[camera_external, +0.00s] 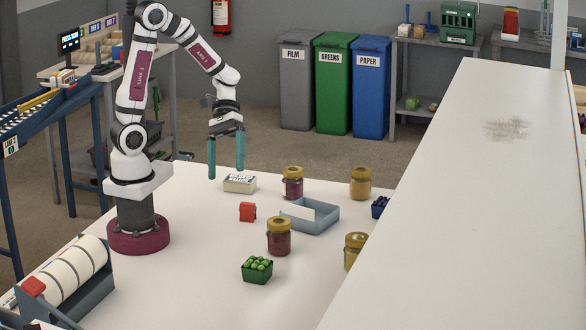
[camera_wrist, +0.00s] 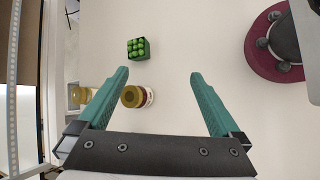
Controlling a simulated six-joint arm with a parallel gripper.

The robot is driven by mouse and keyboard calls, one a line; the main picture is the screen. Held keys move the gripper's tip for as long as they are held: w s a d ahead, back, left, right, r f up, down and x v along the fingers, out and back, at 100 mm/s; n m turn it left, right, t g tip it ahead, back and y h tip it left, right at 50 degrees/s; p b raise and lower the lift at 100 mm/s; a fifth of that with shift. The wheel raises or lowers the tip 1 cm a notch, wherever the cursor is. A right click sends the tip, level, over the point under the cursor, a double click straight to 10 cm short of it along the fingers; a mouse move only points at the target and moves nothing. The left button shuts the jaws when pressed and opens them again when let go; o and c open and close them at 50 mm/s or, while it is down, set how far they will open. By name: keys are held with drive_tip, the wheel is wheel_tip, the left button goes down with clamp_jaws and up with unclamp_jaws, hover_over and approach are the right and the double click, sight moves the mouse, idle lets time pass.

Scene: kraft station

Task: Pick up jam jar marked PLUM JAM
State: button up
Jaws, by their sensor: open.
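Several jars with tan lids stand on the white table. Two hold dark red contents: one at the back (camera_external: 292,185) and one nearer the front (camera_external: 279,238). Two hold yellow contents, at the back right (camera_external: 360,184) and front right (camera_external: 354,251). Their labels are too small to read, so I cannot tell which is PLUM JAM. My gripper (camera_external: 226,172) is open and empty, fingers pointing down, above the table left of the back dark jar.
A grey-blue tray (camera_external: 318,222) lies among the jars. A white box (camera_external: 240,183), a red item (camera_external: 248,211), a green punnet (camera_external: 257,269) and a dark blue punnet (camera_external: 379,206) are on the table. A large white surface (camera_external: 470,190) borders the right.

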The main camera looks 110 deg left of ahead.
drive_tip(key=w+a+f+n+t, duration=0.2)
drive_tip(key=a+n+t, duration=0.3)
drive_tip(key=a+n, duration=0.4)
drive_tip(key=n+t+y, duration=0.5)
drive_tip(key=n+y, duration=0.5)
drive_tip(key=n, duration=0.5)
approach(284, 170)
drive_tip(key=x, duration=0.8)
drive_tip(key=a+x, duration=0.1)
drive_tip(key=x, duration=0.4)
drive_tip(key=shift+s+a+f, duration=0.1)
drive_tip(key=shift+s+f, duration=0.1)
drive_tip(key=shift+f, duration=0.1)
clamp_jaws()
